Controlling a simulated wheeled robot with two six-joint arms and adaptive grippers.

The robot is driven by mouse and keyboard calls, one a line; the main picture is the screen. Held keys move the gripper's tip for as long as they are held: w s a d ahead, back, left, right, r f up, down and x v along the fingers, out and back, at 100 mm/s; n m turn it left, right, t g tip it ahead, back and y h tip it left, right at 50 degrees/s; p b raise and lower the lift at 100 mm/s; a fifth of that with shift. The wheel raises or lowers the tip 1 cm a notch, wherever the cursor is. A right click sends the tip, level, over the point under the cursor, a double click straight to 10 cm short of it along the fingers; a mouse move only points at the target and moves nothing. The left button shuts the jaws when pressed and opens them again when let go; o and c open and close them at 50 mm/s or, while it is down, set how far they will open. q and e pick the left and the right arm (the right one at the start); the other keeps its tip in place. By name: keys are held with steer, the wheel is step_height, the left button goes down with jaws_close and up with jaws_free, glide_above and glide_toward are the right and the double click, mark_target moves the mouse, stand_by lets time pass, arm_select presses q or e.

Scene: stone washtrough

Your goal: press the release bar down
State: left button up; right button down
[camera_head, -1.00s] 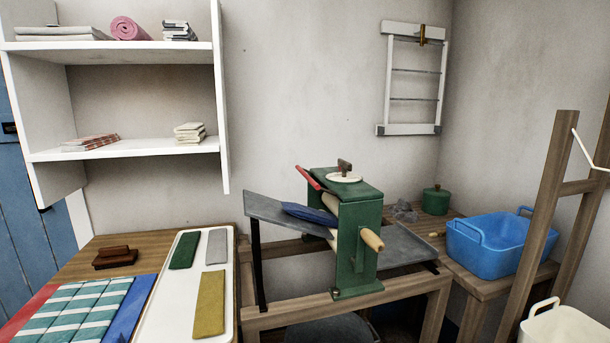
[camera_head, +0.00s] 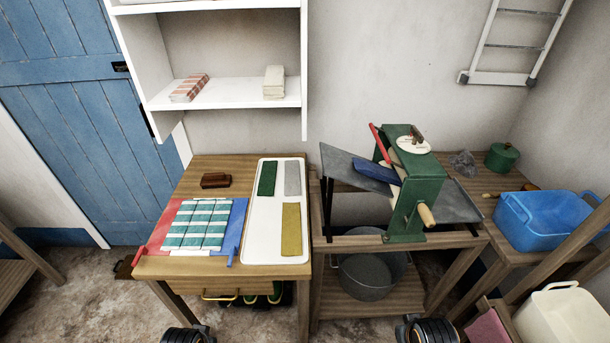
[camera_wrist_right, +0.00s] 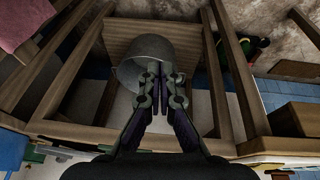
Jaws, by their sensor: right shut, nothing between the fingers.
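A green wringer (camera_head: 428,190) stands on a wooden frame right of centre in the head view. A slim red bar (camera_head: 380,143) slants along its upper left side; it looks like the release bar, and its tip is raised. A dark blue cloth (camera_head: 376,172) lies on the wringer's grey sloping board, against the rollers. My right gripper (camera_wrist_right: 159,72) is shut and empty in the right wrist view, in front of a grey metal tub (camera_wrist_right: 140,52). It is well away from the red bar. My left gripper is out of view; only dark arm parts show at the head view's bottom edge.
A wooden table (camera_head: 165,262) holds a striped cloth and a white tray (camera_head: 262,243) with several folded cloths. The metal tub (camera_head: 372,280) sits on the frame's lower shelf. A blue basin (camera_head: 540,222) stands right of the wringer. A white shelf (camera_head: 225,100) hangs above the table.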

arm_select(q)
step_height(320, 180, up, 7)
steer(key=p, duration=0.4)
arm_select(e)
steer(key=w+a+r+t+p, duration=0.1)
steer(key=w+r+t, duration=0.35)
steer(key=r, duration=1.35)
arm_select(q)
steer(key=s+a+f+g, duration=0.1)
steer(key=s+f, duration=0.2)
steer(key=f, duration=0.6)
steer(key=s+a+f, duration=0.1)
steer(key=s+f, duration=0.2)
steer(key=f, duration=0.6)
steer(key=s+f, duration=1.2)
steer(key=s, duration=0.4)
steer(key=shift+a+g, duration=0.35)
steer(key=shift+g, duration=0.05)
arm_select(e)
steer(key=w+r+m+t+y, duration=0.2)
steer(key=w+r+t, duration=0.5)
steer(key=w+r, duration=1.5)
steer(key=w, duration=0.4)
steer(key=shift+r, duration=0.15)
